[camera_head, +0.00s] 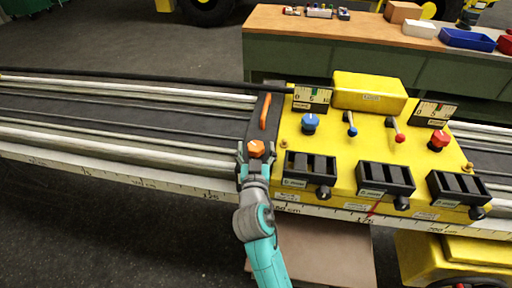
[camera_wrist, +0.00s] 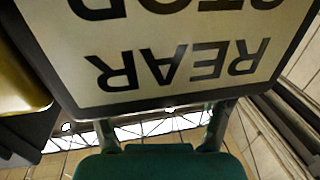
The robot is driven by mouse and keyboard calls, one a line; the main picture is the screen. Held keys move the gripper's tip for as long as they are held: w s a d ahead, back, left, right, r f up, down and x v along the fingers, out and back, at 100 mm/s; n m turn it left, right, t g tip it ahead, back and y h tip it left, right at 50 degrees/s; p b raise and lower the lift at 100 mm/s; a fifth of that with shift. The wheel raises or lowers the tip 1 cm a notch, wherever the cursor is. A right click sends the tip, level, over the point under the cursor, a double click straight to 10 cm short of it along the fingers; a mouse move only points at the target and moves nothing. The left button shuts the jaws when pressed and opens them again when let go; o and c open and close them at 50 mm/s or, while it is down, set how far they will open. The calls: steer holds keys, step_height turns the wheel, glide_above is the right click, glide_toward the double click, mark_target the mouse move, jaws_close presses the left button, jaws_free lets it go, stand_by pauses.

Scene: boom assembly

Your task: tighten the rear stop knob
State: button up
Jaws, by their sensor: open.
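The orange knob (camera_head: 256,147) sits on the dark end plate (camera_head: 258,128) at the left of the yellow carriage in the head view. My gripper (camera_head: 256,153) is open at this knob, one finger on each side of it; I cannot tell whether they touch it. In the wrist view, a pale plate reading REAR STOP (camera_wrist: 185,55), upside down, fills the upper middle. My gripper's two dark fingers (camera_wrist: 163,122) show below it. The knob itself cannot be made out there.
An orange handle (camera_head: 265,110) stands just behind the knob. The yellow carriage (camera_head: 345,150) carries a blue knob (camera_head: 310,123), a red knob (camera_head: 438,141), small levers and black blocks. Long rails (camera_head: 110,125) run left. A workbench (camera_head: 370,38) with bins stands behind.

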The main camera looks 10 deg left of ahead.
steer(key=shift+w, duration=0.2)
steer(key=c, duration=1.2)
steer(key=shift+a+m+h, duration=0.1)
steer(key=shift+m+h, duration=0.3)
steer(key=shift+h, duration=0.2)
steer(key=m+h, duration=0.2)
steer(key=h, duration=0.1)
steer(key=m+h, duration=0.2)
steer(key=h, duration=0.1)
steer(key=shift+a+g+h, duration=0.1)
steer(key=shift+g+h, duration=0.2)
steer(key=m+g+h, duration=0.2)
steer(key=m+h, duration=0.1)
steer(key=m+g+h, duration=0.3)
steer(key=h, duration=0.1)
steer(key=shift+h, duration=0.3)
